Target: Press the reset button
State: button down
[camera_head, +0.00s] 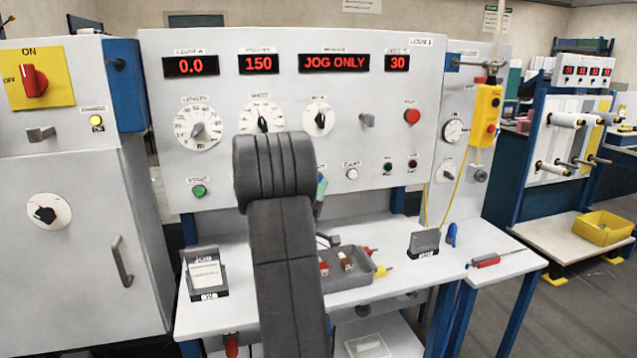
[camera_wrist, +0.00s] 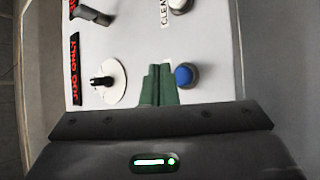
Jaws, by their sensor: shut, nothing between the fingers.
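My gripper shows in the wrist view as two green fingers (camera_wrist: 158,84) that are shut together and hold nothing. A round blue button (camera_wrist: 184,76) in a grey ring is on the pale panel just right of the fingertips, a small distance apart in the picture. I see no readable reset label; the fingers cover the panel beside the blue button. I cannot tell whether the fingertips touch the panel. In the head view my arm blocks this part of the panel, and only a bit of green finger (camera_head: 321,187) shows beside it.
The mode knob (camera_wrist: 103,82) is left of the fingers in the wrist view, with a white button (camera_wrist: 179,4) at the top. In the head view, a red button (camera_head: 411,116) is at the panel's right. A grey tray (camera_head: 360,270) and holder (camera_head: 424,243) stand on the bench below.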

jog(key=s, duration=0.1)
jog(key=s+d, duration=0.1)
jog(key=s, duration=0.1)
jog(key=shift+b, duration=0.4)
dwell(1.3)
